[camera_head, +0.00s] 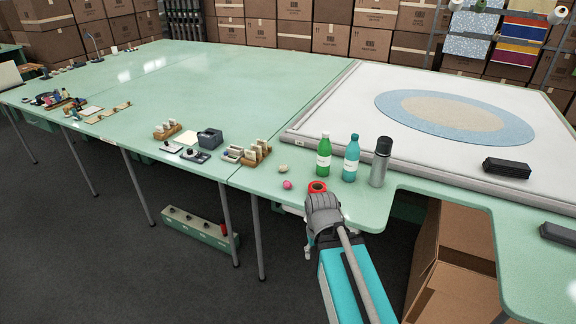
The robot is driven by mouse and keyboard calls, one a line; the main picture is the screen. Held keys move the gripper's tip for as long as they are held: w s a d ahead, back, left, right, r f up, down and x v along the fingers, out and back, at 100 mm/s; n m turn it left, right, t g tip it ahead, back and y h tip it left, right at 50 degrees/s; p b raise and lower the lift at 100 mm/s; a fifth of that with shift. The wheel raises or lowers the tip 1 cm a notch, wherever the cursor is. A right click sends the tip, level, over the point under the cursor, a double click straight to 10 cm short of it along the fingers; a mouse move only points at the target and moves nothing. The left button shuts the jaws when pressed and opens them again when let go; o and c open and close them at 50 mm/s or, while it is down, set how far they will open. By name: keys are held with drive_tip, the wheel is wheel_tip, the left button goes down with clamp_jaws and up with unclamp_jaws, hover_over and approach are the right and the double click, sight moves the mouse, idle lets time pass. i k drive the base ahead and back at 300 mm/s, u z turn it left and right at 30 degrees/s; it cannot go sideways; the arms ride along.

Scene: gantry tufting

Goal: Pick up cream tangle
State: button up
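A small cream lump, which looks like the cream tangle (283,168), lies on the green table near its front edge, left of the bottles. A pink ball-like tangle (288,184) lies just in front of it. The dark grey end of my arm, with my gripper (322,208), is at the table's front edge, to the right of and nearer than the cream tangle, and apart from it. The fingers are not clearly visible, so I cannot tell their opening or whether they hold anything.
A red ring (317,187) shows just beyond my arm's end. A green bottle (324,156), a teal bottle (351,158) and a grey flask (380,162) stand to the right. A wooden card holder (257,153) is to the left. The table behind is largely clear.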

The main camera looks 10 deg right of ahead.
sight(283, 167)
drive_tip(key=i, duration=0.85)
drive_tip(key=u, duration=0.05)
